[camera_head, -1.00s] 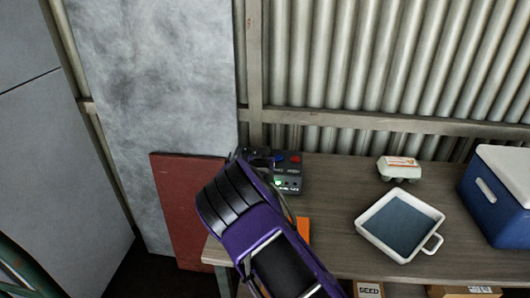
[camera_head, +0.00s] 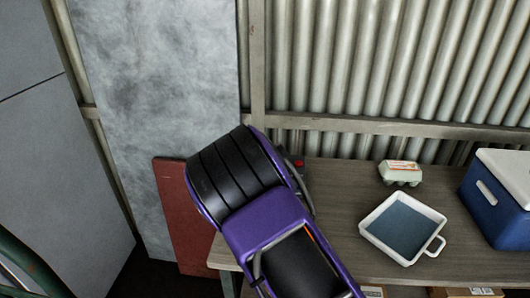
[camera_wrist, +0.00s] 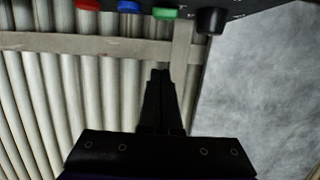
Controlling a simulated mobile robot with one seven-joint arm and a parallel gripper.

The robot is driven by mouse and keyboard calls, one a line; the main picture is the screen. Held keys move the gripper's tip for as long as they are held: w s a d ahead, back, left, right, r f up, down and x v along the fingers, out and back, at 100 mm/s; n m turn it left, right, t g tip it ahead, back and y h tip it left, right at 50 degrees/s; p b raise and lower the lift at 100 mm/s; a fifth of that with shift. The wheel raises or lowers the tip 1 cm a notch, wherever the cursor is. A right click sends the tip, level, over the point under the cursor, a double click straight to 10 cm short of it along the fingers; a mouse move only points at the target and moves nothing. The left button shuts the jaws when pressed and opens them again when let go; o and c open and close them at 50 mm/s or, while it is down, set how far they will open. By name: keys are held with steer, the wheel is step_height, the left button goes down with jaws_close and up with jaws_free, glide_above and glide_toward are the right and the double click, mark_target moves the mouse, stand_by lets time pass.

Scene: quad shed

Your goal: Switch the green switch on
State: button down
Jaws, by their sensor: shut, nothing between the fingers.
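The green switch (camera_wrist: 166,14) shows at the top edge of the wrist view, on a dark control box (camera_wrist: 250,5) cut off by the frame. A blue button (camera_wrist: 129,6), a red button (camera_wrist: 88,5) and a black knob (camera_wrist: 210,20) are beside it. My gripper (camera_wrist: 161,74) is shut and empty; its tips appear a little below the green switch in that picture, apart from it. Whether the switch is on cannot be told. In the head view my arm covers most of the box; only its red button (camera_head: 299,163) clearly shows.
The box is at the left end of a wooden bench (camera_head: 340,195). To the right are an egg carton (camera_head: 400,173), a white tray (camera_head: 436,213) and a blue cooler (camera_head: 490,205). A corrugated wall (camera_head: 380,60) and a grey panel (camera_head: 160,80) stand behind.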

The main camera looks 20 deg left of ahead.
steer(key=shift+v, duration=1.45)
steer(key=shift+r, duration=0.15)
steer(key=d+r+g, duration=0.1)
steer(key=d+r, duration=0.2)
steer(key=r, duration=0.6)
steer(key=s+d+r+g+h, duration=0.25)
steer(key=d+r, duration=0.45)
steer(key=d, duration=0.6)
steer(key=s+d+f+m+g+h, duration=0.1)
steer(key=s+d+m+g, duration=0.3)
steer(key=d, duration=0.6)
steer(key=s+d+f+n+g+h, duration=0.1)
steer(key=s+d+f, duration=0.1)
steer(key=s+d, duration=0.65)
steer(key=s+d+f+m+g+h, duration=0.1)
steer(key=s+d+m+g, duration=0.15)
steer(key=d, duration=0.85)
steer(key=s+a+r+n+t+y, duration=0.1)
steer(key=s+a, duration=0.2)
steer(key=s, duration=0.6)
steer(key=s+a+r+n+y, duration=0.1)
steer(key=s+a+r+n, duration=0.1)
steer(key=s, duration=0.7)
steer(key=shift+s+a+r+t, duration=0.2)
steer(key=shift+a+r+t, duration=0.05)
steer(key=shift+a+t, duration=0.15)
